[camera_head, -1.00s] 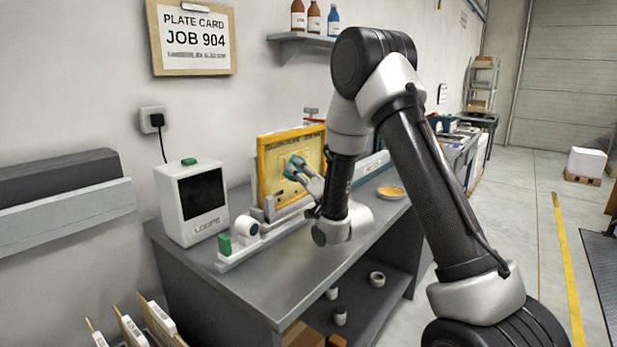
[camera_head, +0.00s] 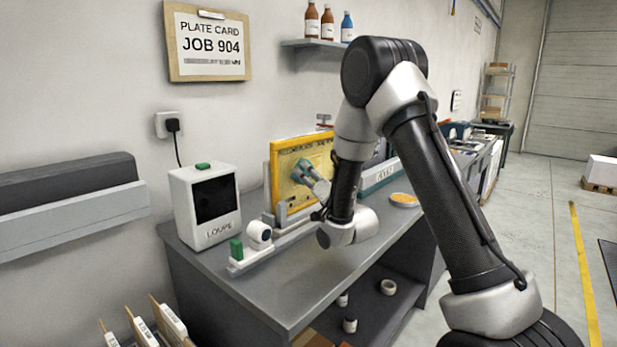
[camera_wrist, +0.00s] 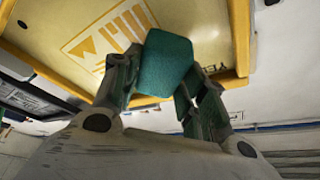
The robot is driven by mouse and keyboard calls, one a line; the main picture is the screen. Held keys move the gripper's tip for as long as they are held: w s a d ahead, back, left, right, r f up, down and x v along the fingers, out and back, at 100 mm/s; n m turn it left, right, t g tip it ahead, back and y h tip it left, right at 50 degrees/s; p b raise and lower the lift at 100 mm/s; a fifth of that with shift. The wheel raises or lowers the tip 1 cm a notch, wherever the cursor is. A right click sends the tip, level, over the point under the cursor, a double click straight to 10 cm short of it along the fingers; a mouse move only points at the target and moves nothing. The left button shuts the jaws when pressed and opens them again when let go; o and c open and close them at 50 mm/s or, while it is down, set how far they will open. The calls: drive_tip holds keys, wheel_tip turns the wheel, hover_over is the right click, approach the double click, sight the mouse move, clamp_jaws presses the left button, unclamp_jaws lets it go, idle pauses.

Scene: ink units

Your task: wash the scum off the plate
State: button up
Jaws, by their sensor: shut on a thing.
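The plate (camera_head: 287,165) is a yellow-framed panel standing upright in a holder on the grey bench, against the wall side. In the wrist view the plate (camera_wrist: 75,72) shows a tan face with a yellow printed design and a yellow border. My gripper (camera_head: 314,177) is in front of the plate's face. It is shut on a teal pad (camera_wrist: 165,65), which lies over part of the printed design; whether it touches the face I cannot tell. The pad hides part of the plate, and my arm hides its right side in the head view. I cannot make out the scum.
A white loupe box (camera_head: 205,205) stands left of the plate on the bench (camera_head: 285,280). A shallow dish (camera_head: 403,200) sits right of my arm. The front of the bench top is clear.

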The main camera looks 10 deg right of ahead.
drive_tip(key=shift+w+a, duration=0.55)
drive_tip(key=shift+w, duration=0.25)
drive_tip(key=shift+d, duration=0.1)
drive_tip(key=shift+w+d, duration=0.5)
drive_tip(key=shift+d, duration=0.25)
drive_tip(key=shift+w+d, duration=0.5)
drive_tip(key=shift+d, duration=0.2)
drive_tip(key=shift+w, duration=0.15)
drive_tip(key=shift+s+a, duration=0.55)
drive_tip(key=shift+a, duration=0.3)
drive_tip(key=shift+s+a, duration=0.55)
drive_tip(key=shift+a, duration=0.25)
drive_tip(key=shift+s, duration=0.1)
drive_tip(key=shift+s+d, duration=0.9)
drive_tip(key=shift+s, duration=0.25)
drive_tip(key=shift+s+d, duration=0.9)
drive_tip(key=shift+s, duration=0.25)
